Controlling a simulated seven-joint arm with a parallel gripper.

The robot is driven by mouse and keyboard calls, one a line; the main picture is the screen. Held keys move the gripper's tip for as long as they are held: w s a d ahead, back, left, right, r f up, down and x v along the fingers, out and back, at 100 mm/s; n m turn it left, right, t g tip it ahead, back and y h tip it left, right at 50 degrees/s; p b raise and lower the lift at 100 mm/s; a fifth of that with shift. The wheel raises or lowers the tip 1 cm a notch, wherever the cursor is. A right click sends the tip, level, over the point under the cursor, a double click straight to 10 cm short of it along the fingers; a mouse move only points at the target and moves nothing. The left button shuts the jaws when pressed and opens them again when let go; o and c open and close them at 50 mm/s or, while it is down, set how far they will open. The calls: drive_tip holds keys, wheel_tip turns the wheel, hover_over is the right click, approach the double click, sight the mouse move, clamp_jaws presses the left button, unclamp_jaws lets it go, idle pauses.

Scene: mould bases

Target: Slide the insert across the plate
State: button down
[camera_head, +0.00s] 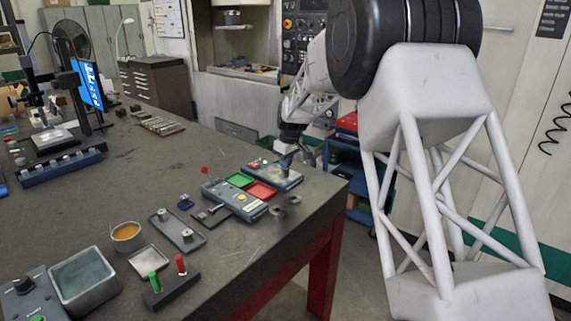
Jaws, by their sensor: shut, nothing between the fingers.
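A flat blue-grey plate (290,183) lies near the right edge of the dark table. My gripper (285,168) points down over this plate, with its fingers together and nothing seen between them. Its tips are at or just above the plate's surface; I cannot tell if they touch. A small reddish-orange piece shows on the plate's left part, but it is too small to tell whether it is the insert. My gripper and wrist hide part of the plate's back.
Two dark rings (287,204) lie near the table's right edge. An orange-filled cup (127,237) and a grey bin (85,283) stand front left. The table's middle is clear.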

drive_tip(key=shift+s+d+r, duration=0.15)
drive_tip(key=shift+s+d, duration=4.1)
drive_tip(key=s+r+m, duration=0.2)
drive_tip(key=s+r, duration=0.4)
drive_tip(key=s, duration=0.7)
drive_tip(key=s+r+m, duration=0.2)
drive_tip(key=s+r, duration=0.4)
drive_tip(key=s, duration=0.6)
drive_tip(key=s+d+f+m+t+h, duration=0.1)
drive_tip(key=s+m, duration=0.4)
drive_tip(key=s, duration=2.1)
drive_tip(key=shift+s+f+h, duration=0.3)
drive_tip(key=shift+f, duration=0.4)
drive_tip(key=shift+w+r, duration=0.1)
drive_tip(key=shift+w, duration=0.05)
